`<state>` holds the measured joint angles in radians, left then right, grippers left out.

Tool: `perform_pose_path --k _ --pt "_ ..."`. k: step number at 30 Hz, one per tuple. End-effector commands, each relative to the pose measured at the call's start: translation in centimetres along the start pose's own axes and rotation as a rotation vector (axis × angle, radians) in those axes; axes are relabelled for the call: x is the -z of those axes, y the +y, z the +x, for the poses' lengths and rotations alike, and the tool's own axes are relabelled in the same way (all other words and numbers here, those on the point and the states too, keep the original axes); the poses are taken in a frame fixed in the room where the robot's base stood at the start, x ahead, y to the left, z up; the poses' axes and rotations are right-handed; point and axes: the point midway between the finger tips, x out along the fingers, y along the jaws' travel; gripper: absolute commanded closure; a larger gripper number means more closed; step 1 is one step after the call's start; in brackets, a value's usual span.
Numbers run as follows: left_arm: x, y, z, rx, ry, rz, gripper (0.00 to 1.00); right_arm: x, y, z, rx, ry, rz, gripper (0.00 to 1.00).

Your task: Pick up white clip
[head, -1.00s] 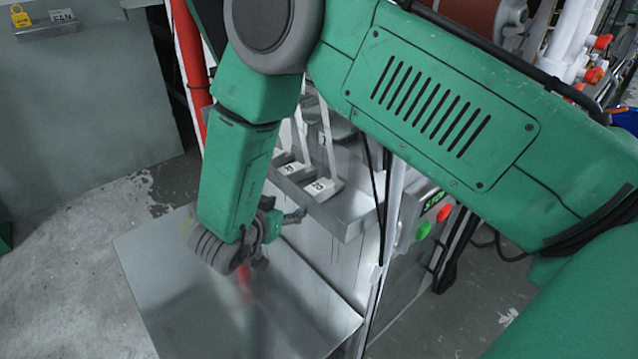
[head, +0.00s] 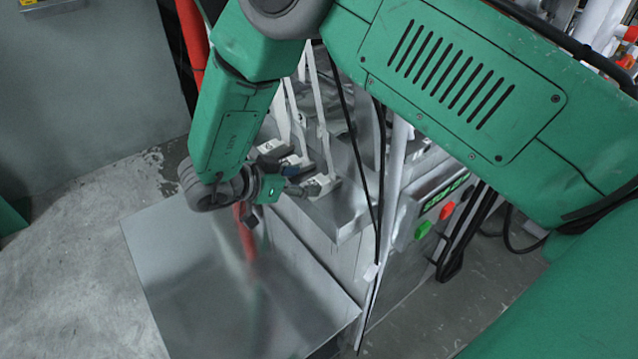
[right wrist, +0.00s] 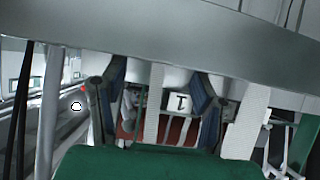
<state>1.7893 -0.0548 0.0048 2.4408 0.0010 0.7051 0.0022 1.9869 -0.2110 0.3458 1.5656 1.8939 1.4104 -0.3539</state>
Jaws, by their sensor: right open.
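Small white clips stand in a row at the metal trough, with pale webbing straps rising from them. One white clip (head: 325,184) shows just beyond my right gripper in the head view. In the right wrist view a white clip (right wrist: 180,101) with a dark mark lies between the two fingers, right of the middle. My right gripper (head: 298,178) is open and level with the row; its fingers (right wrist: 155,98) stand apart in the wrist view. I cannot tell whether a finger touches the clip. My left gripper is not in view.
A slanted, shiny metal sheet (head: 180,250) lies below my right gripper. A control box with a green button (head: 423,229) and a red button (head: 447,210) is to the right. A red pipe (head: 191,45) rises behind my forearm. White straps (right wrist: 246,122) hang close to the fingers.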

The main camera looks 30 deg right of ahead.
Motion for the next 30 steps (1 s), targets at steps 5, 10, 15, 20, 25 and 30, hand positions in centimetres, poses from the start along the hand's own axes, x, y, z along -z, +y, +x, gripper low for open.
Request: perform_pose_path --k 5,10,15,20,25,30 --pt "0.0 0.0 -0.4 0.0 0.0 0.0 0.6 0.0 0.0 0.9 0.0 0.006 -0.001 0.44" --pt "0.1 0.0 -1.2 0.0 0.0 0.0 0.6 0.0 -0.3 3.2 0.001 0.008 -0.001 0.44" --pt "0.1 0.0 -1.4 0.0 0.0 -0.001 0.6 0.0 -0.3 5.0 0.002 0.005 0.0 0.44" --pt "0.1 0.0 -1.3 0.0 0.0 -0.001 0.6 0.0 -0.2 5.4 0.002 0.002 0.0 0.44" --pt "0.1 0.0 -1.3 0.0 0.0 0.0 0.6 0.1 -0.2 5.5 0.002 0.001 0.0 0.83" --pt "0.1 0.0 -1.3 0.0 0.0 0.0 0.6 0.0 -0.3 5.1 0.002 0.004 0.0 0.98"
